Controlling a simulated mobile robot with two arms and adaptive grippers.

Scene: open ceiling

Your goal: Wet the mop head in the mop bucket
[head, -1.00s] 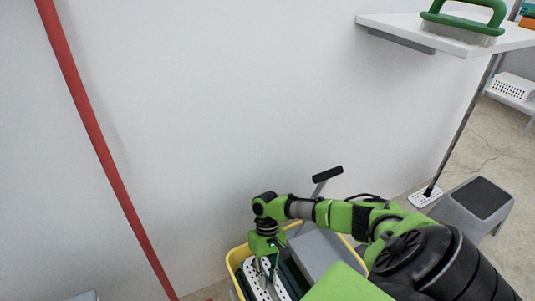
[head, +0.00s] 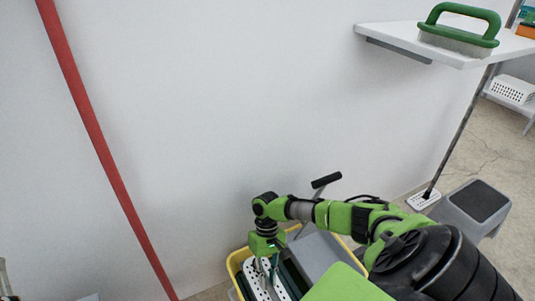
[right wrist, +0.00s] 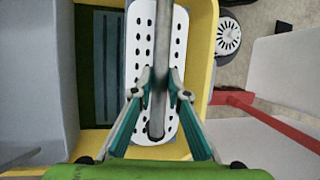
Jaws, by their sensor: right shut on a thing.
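The mop head is a white perforated plate (head: 255,284) inside the yellow mop bucket (head: 232,262) at the bottom of the head view. In the right wrist view the mop head (right wrist: 137,62) lies lengthwise within the yellow rim (right wrist: 205,62), with the grey mop pole (right wrist: 161,50) rising from it. My right gripper (right wrist: 159,96) is shut on the pole above the plate. It also shows over the bucket in the head view (head: 268,264). Dark green (right wrist: 97,70) shows in the bucket beside the plate. How deep the plate sits cannot be told. My left gripper is not in view.
A grey wringer (head: 318,256) with a black-gripped lever (head: 326,180) is on the bucket's right. A wall stands close behind. A grey step stool (head: 477,202) and another perforated mop plate (head: 424,199) are at right.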

